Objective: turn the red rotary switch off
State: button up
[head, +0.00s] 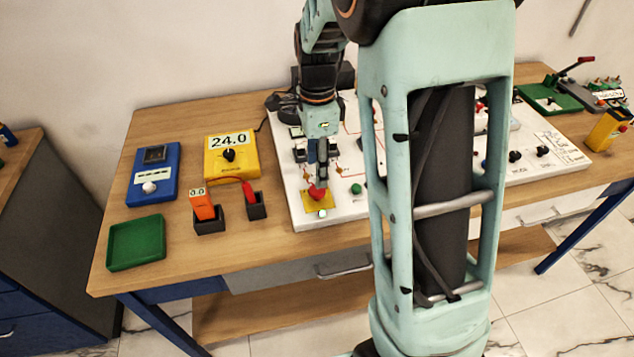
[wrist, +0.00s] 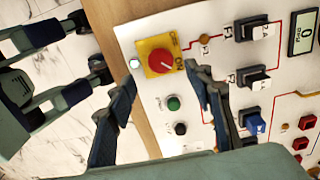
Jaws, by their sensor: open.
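The red rotary switch (wrist: 160,60) is a round red knob on a yellow square plate, near the left edge of the white panel in the wrist view. In the head view the red knob (head: 317,193) sits at the panel's front left corner, partly hidden by my gripper. My gripper (head: 322,178) points down right over the knob. In the wrist view its two fingers (wrist: 160,88) are spread apart, with the knob in line with the gap between them. I cannot tell whether either finger touches the knob. Nothing is held.
The white panel (wrist: 197,133) carries a white light (wrist: 134,63), a green button (wrist: 173,103), a black button (wrist: 181,129) and several switches. A yellow meter (head: 231,168), blue box (head: 150,188) and green tray (head: 136,246) stand left on the wooden table (head: 270,245).

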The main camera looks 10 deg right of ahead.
aim_at(317, 194)
notch_tip(317, 194, down, 7)
jog(key=shift+r, duration=0.1)
dwell(0.3)
jog(key=c, duration=1.2)
jog(key=shift+o, duration=0.2)
